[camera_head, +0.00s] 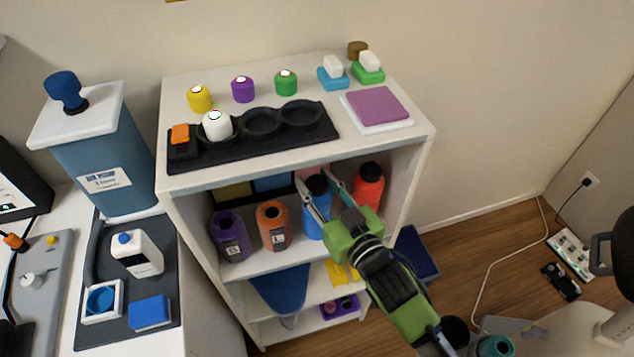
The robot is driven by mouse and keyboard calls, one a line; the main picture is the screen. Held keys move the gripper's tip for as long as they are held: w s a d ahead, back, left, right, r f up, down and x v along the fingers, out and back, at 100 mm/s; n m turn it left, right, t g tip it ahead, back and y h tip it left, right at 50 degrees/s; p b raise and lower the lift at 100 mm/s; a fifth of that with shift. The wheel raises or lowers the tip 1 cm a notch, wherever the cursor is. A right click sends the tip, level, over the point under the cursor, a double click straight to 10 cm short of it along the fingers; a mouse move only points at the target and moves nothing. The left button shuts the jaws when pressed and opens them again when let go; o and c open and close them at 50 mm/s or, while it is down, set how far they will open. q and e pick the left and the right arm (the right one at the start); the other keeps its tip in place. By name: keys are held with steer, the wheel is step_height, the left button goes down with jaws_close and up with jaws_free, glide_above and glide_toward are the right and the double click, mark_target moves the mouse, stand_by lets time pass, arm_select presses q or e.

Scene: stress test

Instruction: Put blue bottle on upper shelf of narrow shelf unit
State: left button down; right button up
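The narrow shelf unit (423,150) is white and stands against the wall. The blue bottle (315,222) has a dark cap and looks upright on its upper shelf (255,262), between an orange bottle (273,228) and a red bottle (369,187). My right gripper (316,177) reaches in from the front right, with one finger on each side of the blue bottle's upper part. The fingers partly cover the bottle, and I cannot tell whether they press on it. My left gripper is not in view.
A purple bottle (229,238) stands left on the same shelf. The unit's top, close above my gripper, carries a black tray (318,142), coloured jars and a purple pad (378,105). Below are a blue funnel-like item (280,288) and a purple holder (340,308).

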steer(key=shift+o, duration=1.3)
steer(key=shift+r, duration=0.1)
steer(key=b+v, duration=0.1)
steer(key=v, duration=1.1)
